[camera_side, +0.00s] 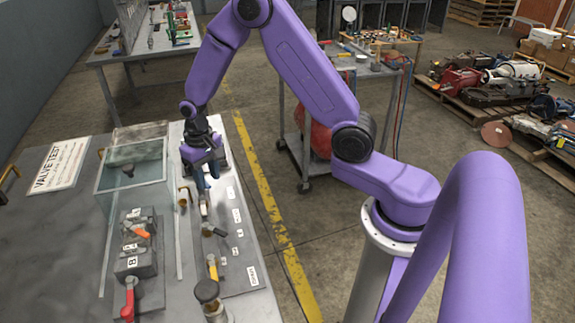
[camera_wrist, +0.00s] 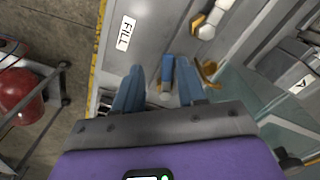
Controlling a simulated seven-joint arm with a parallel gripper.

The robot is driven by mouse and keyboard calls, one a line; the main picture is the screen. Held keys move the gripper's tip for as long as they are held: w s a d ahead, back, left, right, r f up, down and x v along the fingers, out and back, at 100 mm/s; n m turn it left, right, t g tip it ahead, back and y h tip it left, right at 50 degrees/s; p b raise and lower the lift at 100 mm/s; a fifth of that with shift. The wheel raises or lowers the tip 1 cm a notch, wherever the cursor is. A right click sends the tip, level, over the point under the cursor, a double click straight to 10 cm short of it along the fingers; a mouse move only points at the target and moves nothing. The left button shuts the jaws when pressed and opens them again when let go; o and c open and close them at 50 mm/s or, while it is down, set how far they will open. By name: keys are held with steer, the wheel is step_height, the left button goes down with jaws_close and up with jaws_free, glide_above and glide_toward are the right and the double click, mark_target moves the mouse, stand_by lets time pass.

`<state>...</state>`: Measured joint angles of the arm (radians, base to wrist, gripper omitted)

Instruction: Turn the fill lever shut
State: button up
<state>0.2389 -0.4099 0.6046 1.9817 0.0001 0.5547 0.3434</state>
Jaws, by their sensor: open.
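In the wrist view, a small blue lever handle (camera_wrist: 168,70) stands beside the FILL label (camera_wrist: 125,32) on the bench panel. I take it as the fill lever. My gripper (camera_wrist: 160,66) is open, with one blue finger on each side of this handle and a visible gap to each. In the side view, my gripper (camera_side: 207,180) points down over the far part of the labelled panel (camera_side: 240,278). There the fill lever is mostly hidden behind my fingers, and whether they touch it cannot be told.
A glass tank (camera_side: 130,178) stands left of my gripper. Nearer are an orange lever (camera_side: 141,233), a red lever (camera_side: 128,302) and a yellow-handled lever (camera_side: 212,267). A brass-and-white fitting (camera_wrist: 207,25) lies close to the fingers in the wrist view. A sign (camera_side: 60,165) lies farther left.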

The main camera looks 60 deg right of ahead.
steer(key=n, duration=0.2)
steer(key=d+n, duration=0.1)
steer(key=n, duration=0.1)
steer(key=d+n, duration=0.1)
steer(key=shift+n, duration=0.4)
steer(key=n, duration=0.2)
steer(key=w+d+n, duration=0.1)
steer(key=n, duration=0.1)
steer(key=shift+d+n, duration=0.2)
steer(key=shift+n, duration=0.1)
steer(key=shift+w+d+r+n, duration=0.1)
steer(key=shift+r+n, duration=0.1)
steer(key=shift+n, duration=0.2)
step_height(320, 180, up, 17)
steer(key=s+a+f+n, duration=0.1)
steer(key=s+a, duration=0.3)
steer(key=s, duration=0.9)
steer(key=s+a+f+n, duration=0.1)
steer(key=s+a, duration=0.3)
steer(key=s, duration=1)
steer(key=shift+n, duration=0.4)
steer(key=shift+w, duration=0.1)
